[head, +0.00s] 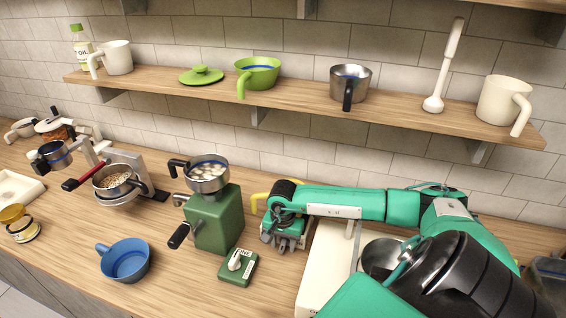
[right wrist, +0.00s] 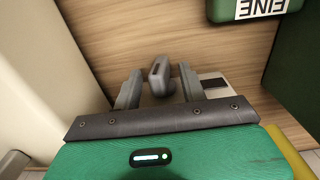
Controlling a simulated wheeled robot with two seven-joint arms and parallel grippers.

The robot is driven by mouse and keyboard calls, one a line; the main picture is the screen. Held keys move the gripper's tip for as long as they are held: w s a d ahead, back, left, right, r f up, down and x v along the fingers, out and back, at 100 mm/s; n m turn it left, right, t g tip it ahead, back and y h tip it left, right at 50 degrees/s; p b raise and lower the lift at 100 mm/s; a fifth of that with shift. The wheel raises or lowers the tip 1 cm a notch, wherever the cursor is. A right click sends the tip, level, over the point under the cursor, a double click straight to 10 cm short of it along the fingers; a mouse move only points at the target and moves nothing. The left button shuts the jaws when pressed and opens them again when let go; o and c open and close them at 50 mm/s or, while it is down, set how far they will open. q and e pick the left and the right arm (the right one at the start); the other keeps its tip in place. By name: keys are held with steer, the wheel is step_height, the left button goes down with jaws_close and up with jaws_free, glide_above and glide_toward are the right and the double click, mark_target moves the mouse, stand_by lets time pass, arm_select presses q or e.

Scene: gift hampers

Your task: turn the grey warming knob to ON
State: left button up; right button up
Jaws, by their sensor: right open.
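The grey warming knob (right wrist: 160,76) shows in the right wrist view as a grey upright grip on a round base. It stands between the two spread fingers of my right gripper (right wrist: 160,90), with a gap visible on each side. A small plate (right wrist: 214,84), part white and part dark, lies just right of the knob, partly behind the right finger. In the head view my right gripper (head: 285,242) points down at the counter, and the knob is hidden there. My right gripper is open and empty. My left gripper is out of view.
A blue pan (head: 125,260) is farther left. A wooden shelf (head: 300,101) runs above.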

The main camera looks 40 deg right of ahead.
mark_target(283, 241)
jaws_close()
stand_by(0.6)
stand_by(0.6)
jaws_free()
steer(key=shift+w+r+b, duration=0.1)
steer(key=shift+r+b, duration=0.2)
steer(key=shift+r, duration=0.2)
step_height(283, 241, up, 13)
steer(key=b, duration=0.4)
